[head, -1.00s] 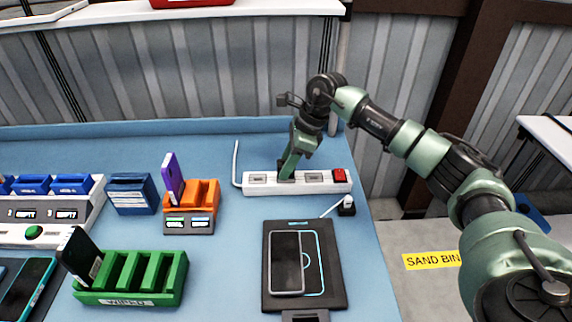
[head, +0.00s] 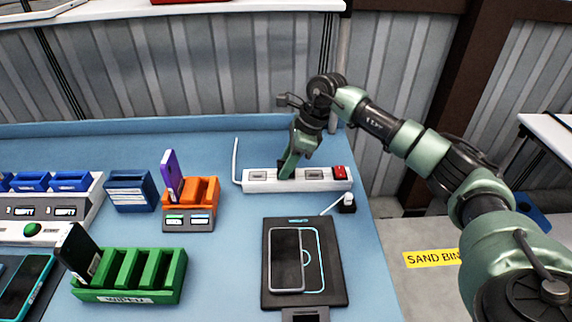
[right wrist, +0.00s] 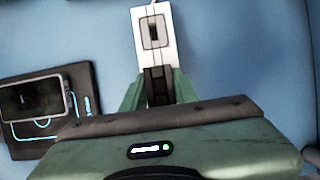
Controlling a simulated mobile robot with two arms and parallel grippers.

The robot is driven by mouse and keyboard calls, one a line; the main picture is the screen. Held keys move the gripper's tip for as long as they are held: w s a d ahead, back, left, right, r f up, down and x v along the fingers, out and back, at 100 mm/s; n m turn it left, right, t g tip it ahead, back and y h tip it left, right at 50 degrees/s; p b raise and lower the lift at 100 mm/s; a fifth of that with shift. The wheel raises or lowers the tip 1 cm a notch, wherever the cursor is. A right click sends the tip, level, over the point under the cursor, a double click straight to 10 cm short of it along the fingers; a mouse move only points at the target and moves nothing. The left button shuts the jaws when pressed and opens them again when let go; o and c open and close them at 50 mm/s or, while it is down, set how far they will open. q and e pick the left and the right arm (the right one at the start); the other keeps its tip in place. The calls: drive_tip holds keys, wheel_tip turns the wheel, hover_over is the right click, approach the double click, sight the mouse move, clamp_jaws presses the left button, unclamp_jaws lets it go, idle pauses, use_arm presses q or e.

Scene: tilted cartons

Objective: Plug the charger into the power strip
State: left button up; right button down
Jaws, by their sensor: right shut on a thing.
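The white power strip (head: 325,187) lies across the back right of the table, with a red switch at its right end and a cord at its left. It also shows in the right wrist view (right wrist: 141,35), with one socket clear of the hand. A small black block with a white top (head: 347,204), likely the charger, sits in front of the strip's right end. My left gripper is not in view.
The charging pad (head: 335,285) with a phone (head: 286,262) on it lies in front of the strip. An orange holder (head: 201,192), a green rack (head: 140,294) and blue bins (head: 130,190) stand to the left. The table's right edge is close to the black block.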

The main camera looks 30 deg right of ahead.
drive_tip(key=shift+f, duration=0.1)
drive_tip(key=c, duration=1)
unclamp_jaws()
drive_tip(key=b+v, duration=0.1)
drive_tip(key=v, duration=0.7)
drive_tip(key=shift+b, duration=0.35)
